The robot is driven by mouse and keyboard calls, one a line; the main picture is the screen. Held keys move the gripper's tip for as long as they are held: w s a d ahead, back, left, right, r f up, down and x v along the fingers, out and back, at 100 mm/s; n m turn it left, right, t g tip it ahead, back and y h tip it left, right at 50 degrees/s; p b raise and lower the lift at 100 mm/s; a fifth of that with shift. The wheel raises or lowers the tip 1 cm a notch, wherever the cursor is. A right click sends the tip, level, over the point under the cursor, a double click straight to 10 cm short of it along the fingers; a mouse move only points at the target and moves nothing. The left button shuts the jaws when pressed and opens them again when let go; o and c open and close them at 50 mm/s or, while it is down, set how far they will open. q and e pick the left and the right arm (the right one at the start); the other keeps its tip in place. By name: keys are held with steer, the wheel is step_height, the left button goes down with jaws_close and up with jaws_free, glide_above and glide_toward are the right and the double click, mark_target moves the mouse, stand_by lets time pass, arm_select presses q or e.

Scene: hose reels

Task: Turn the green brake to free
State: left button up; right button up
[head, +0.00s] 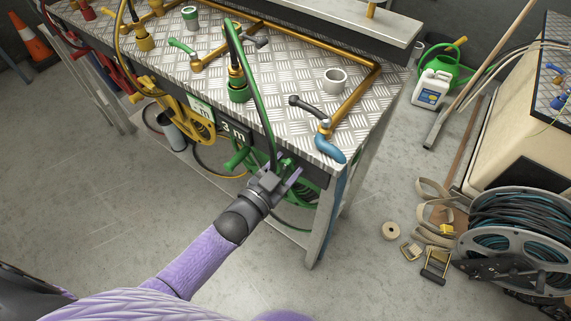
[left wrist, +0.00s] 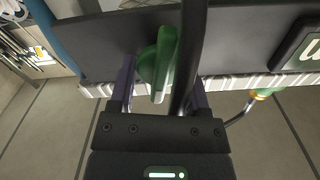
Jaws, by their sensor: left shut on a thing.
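The green brake (head: 288,163) is at the front edge of the bench, right of the "3 m" sign (head: 233,131). In the left wrist view the green brake (left wrist: 158,64) shows as a knob with a flat grip, between my fingers. My left gripper (head: 283,179) is shut on it; its fingers also show in the left wrist view (left wrist: 160,88). A dark hose (left wrist: 188,60) passes close in front of the right finger there. The green reel (head: 303,192) is partly hidden beneath the bench top. My right gripper is not in view.
A green hose (head: 257,95) arches down close to my gripper. A blue handle (head: 323,146) sits at the bench corner on the right. A yellow reel (head: 190,120) hangs to the left. A grey hose reel (head: 470,232) stands on the floor at right.

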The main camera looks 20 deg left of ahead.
arm_select(q)
steer(key=shift+n, duration=1.1)
steer(key=shift+a+n, duration=0.1)
steer(key=shift+n, duration=0.2)
steer(key=o, duration=0.9)
steer(key=p+v, duration=0.2)
steer(key=v, duration=0.8)
steer(key=shift+p, duration=0.35)
